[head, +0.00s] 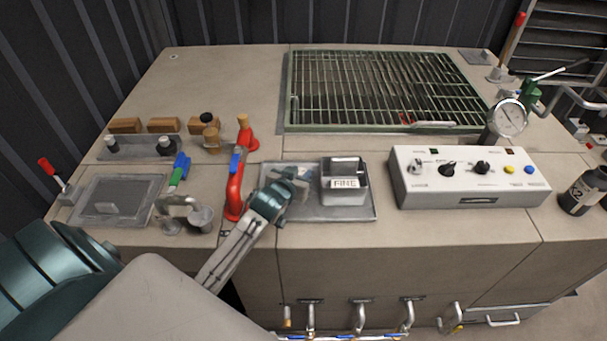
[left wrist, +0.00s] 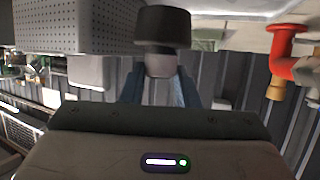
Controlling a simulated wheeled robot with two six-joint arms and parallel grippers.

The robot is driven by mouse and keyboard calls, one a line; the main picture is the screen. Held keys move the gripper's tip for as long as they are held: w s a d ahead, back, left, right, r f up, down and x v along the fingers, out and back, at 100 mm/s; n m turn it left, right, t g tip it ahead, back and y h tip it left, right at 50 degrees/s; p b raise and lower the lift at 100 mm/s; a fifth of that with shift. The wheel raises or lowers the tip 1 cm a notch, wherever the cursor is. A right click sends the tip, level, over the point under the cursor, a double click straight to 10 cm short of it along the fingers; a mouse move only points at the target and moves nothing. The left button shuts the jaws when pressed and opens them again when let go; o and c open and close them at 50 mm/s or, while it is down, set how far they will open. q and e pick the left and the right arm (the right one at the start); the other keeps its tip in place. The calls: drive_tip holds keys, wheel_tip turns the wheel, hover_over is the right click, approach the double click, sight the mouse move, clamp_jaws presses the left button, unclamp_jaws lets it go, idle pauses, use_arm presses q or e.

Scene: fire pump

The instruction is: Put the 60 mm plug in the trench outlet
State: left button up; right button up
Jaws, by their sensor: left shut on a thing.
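My left gripper (head: 290,184) is over the grey tray, just left of the box marked FINE. In the left wrist view its blue fingers (left wrist: 160,84) are shut on the pale stem of a plug (left wrist: 163,26) with a wide black head. The plug is hard to make out in the head view, and I cannot read its size. Other black-topped plugs (head: 165,146) stand in a rack at the left. The green trench grating (head: 385,90) lies at the back; I cannot make out the trench outlet. My right gripper is not in view.
The FINE box (head: 345,183) stands on the grey tray (head: 318,213). A red pipe (head: 235,190) rises left of my gripper. A white control box (head: 468,178) and a gauge (head: 509,118) are at the right. The bench top behind the tray is clear.

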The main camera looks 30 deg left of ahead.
use_arm(q)
drive_tip(key=shift+w+f, duration=0.1)
drive_tip(key=shift+w, duration=0.95)
drive_tip(key=shift+f+p, duration=0.7)
drive_tip(key=shift+f, duration=1.05)
drive_tip(key=shift+f, duration=0.15)
drive_tip(key=o, duration=1.1)
drive_tip(key=shift+s, duration=0.1)
